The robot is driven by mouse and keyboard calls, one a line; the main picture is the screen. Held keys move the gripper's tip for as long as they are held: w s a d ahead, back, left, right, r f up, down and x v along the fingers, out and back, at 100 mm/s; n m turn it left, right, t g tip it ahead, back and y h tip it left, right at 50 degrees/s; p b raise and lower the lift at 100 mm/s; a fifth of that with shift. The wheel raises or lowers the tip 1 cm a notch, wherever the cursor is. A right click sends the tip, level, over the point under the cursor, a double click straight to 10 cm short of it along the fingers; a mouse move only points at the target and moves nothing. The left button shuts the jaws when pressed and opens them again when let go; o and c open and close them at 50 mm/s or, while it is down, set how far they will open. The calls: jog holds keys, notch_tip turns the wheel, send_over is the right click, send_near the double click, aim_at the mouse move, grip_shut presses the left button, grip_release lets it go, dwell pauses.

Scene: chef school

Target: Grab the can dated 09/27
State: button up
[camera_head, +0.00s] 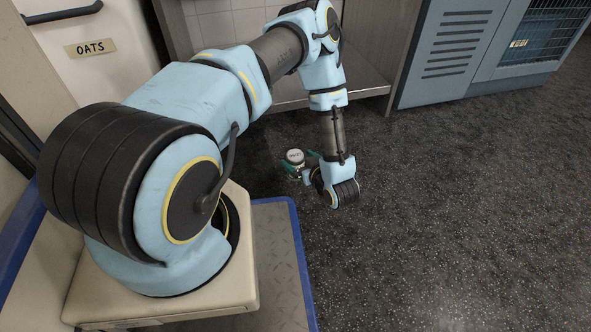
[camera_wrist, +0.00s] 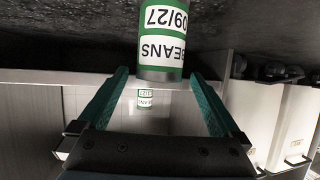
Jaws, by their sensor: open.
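The can dated 09/27 (camera_wrist: 163,45) has a white and green label reading BEANS and shows upside down in the wrist view, cut off by the top edge. In the head view its pale lid (camera_head: 295,155) faces up, and it appears upright on the dark floor. My gripper (camera_wrist: 158,74) is open, its two green fingers apart. In the wrist view the can lies ahead, between the lines of the fingertips. In the head view my gripper (camera_head: 302,166) is right at the can; contact cannot be told.
A smaller BEANS label (camera_wrist: 145,98) shows farther back; I cannot tell whether it is another can or a reflection. A metal counter (camera_head: 372,75) stands behind, with a blue-grey cabinet (camera_head: 455,55) to its right. The speckled floor (camera_head: 450,220) at right is clear.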

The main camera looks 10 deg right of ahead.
aim_at(291, 155)
jog(key=b+x, duration=0.4)
jog(key=x, duration=0.1)
jog(key=shift+w+f, duration=0.15)
jog(key=shift+f, duration=0.3)
jog(key=shift+w, duration=0.15)
jog(key=shift+a, duration=0.1)
jog(key=shift+c, duration=0.2)
jog(key=shift+r, duration=0.1)
grip_shut()
